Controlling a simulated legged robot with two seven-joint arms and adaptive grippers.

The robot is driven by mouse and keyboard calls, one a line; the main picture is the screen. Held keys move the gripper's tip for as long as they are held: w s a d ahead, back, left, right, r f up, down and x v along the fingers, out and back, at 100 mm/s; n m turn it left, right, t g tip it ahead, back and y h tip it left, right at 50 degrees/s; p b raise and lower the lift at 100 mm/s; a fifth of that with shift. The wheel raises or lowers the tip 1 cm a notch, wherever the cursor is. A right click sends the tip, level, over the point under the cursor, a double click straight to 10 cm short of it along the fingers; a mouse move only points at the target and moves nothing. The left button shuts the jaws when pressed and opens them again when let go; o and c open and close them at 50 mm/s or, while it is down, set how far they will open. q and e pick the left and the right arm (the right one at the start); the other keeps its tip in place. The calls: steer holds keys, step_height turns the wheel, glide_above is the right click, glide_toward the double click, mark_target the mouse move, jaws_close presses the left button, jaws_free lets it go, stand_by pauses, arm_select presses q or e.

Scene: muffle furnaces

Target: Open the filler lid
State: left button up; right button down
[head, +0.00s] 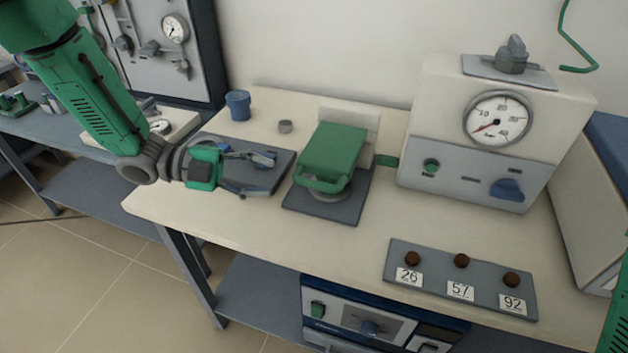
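The green lid (334,148) sits at the middle of the bench, on a device with a pale back block (352,118) and a dark grey base plate (345,208). The lid has a green loop handle (322,184) at its front edge and lies lowered over a round grey part (335,195), mostly hidden beneath it. My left gripper (270,176) is left of the lid, with its fingers spread and nothing between them. It is apart from the handle, over a dark grey plate (283,160). My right gripper is out of view; only a green piece of my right arm shows at the lower right edge.
A white box with a gauge (497,120) and blue knob stands right of the lid. A panel with numbered labels (400,248) lies at the front right. The bench front centre is clear.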

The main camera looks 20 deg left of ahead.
mark_target(301, 183)
arm_select(q)
steer(key=x, duration=1)
steer(key=shift+d+f, duration=0.1)
steer(key=shift+a, duration=0.4)
steer(key=shift+c, duration=1.1)
jaws_close()
